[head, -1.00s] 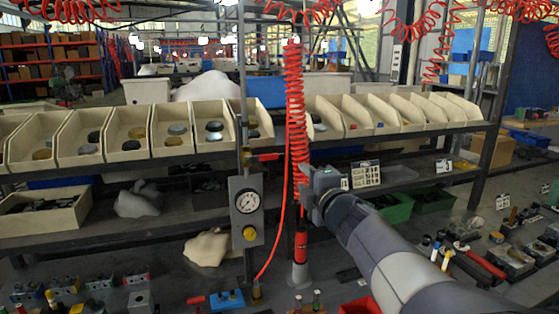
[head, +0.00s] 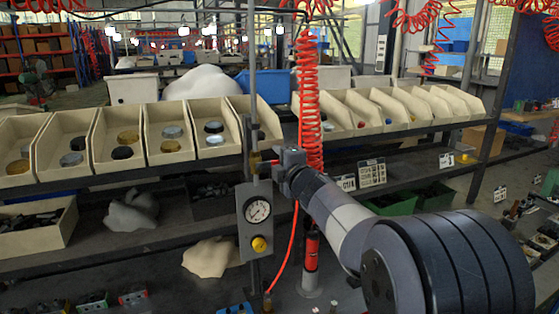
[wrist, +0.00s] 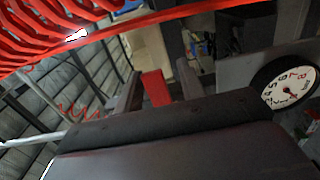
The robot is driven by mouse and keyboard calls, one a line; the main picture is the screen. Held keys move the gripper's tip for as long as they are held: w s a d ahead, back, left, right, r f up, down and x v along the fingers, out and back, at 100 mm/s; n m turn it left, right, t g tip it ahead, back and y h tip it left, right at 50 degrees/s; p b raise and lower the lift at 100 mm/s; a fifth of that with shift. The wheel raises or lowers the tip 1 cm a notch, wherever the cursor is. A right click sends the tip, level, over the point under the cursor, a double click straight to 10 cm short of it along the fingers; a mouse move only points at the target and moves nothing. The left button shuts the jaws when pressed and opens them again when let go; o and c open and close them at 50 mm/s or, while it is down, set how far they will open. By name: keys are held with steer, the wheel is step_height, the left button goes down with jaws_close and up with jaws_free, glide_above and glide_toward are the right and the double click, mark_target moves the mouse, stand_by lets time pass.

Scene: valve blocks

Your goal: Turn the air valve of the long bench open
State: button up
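The air valve's red lever (wrist: 155,88) shows in the wrist view between the two fingers of my gripper (wrist: 158,80). The fingers stand apart, with a gap on the right side of the lever; contact on the left is unclear. In the head view my gripper (head: 272,166) is at the upright pipe, just above the grey regulator box (head: 248,222). The valve is largely hidden there by the gripper, so the lever's angle is hard to tell. The box carries a round white gauge (head: 258,210), also in the wrist view (wrist: 285,88), and a yellow knob (head: 260,244).
A coiled red hose (head: 309,90) hangs just right of the pipe, close to my gripper, and crosses the top of the wrist view. Beige bins (head: 70,130) line the shelf behind. A red cylinder (head: 311,250) stands low beside the pipe.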

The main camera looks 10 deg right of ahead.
jaws_close()
stand_by(0.3)
stand_by(0.3)
steer(key=shift+s+a+r+n+b, duration=0.1)
steer(key=shift+a+r+n+b, duration=0.55)
steer(key=shift+n, duration=1.35)
steer(key=shift+s+a+r+n+b, duration=0.1)
steer(key=shift+a+r+n, duration=0.2)
steer(key=shift+r+n, duration=1.25)
steer(key=shift+s+a+r+n+b, duration=0.1)
steer(key=shift+a+r+n+b, duration=0.35)
steer(key=shift+n, duration=2)
steer(key=shift+a+f, duration=0.1)
